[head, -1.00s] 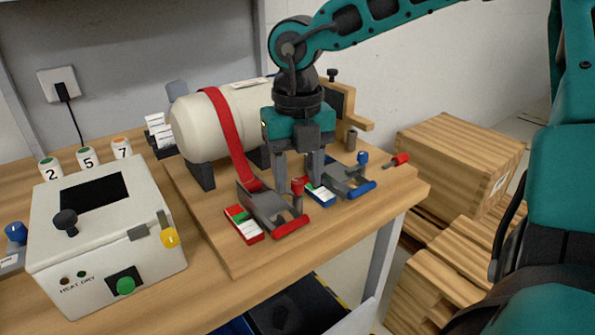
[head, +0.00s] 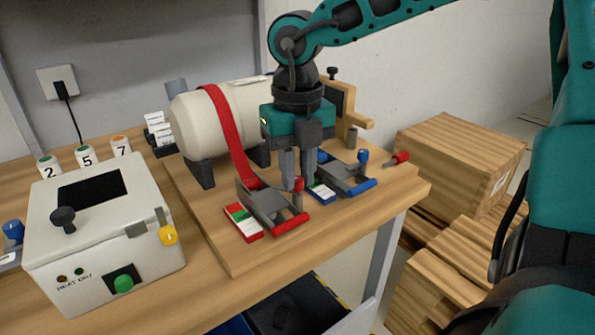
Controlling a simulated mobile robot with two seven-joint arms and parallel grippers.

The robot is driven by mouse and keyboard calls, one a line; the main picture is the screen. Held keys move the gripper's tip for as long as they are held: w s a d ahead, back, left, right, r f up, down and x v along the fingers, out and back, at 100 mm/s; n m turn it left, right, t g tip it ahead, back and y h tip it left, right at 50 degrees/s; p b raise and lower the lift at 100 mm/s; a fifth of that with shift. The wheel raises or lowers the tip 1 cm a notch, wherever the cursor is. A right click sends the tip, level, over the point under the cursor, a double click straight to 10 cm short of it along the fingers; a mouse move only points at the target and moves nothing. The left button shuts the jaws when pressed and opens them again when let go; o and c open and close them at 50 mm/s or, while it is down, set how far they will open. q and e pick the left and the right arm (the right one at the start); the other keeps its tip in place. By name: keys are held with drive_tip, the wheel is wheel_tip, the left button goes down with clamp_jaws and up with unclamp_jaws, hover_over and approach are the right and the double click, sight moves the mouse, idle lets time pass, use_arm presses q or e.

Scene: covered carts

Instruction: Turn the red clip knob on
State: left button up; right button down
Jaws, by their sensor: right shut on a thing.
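The red clip (head: 265,206) is a grey metal clamp with a red-tipped handle (head: 291,223), at the end of the red strap (head: 229,140). Its small upright red knob (head: 299,185) stands at its right side. My right gripper (head: 298,184) points down from above, with its two fingers shut on the red knob. A red, green and white label (head: 243,222) lies left of the clip. My left gripper is not in view.
A blue clip (head: 345,175) with a blue knob (head: 363,157) stands just right of the gripper. The strapped white cylinder (head: 200,125) lies behind. A white control box (head: 105,220) is at left. Wooden crates (head: 455,160) stand beyond the table's right edge.

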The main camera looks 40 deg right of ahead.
drive_tip(key=shift+f+n+b, duration=0.15)
drive_tip(key=shift+n+b, duration=0.3)
drive_tip(key=shift+n, duration=0.25)
drive_tip(key=shift+n+b, duration=0.5)
drive_tip(key=shift+n, duration=0.4)
drive_tip(key=n+b, duration=0.1)
drive_tip(key=n, duration=0.2)
drive_tip(key=shift+n, duration=0.3)
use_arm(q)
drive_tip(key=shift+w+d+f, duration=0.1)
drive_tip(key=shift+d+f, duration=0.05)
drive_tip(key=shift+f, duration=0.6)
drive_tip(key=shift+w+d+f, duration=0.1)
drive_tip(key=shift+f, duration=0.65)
use_arm(e)
drive_tip(key=shift+n, duration=1.9)
drive_tip(key=c, duration=1)
unclamp_jaws()
drive_tip(key=shift+r, duration=0.2)
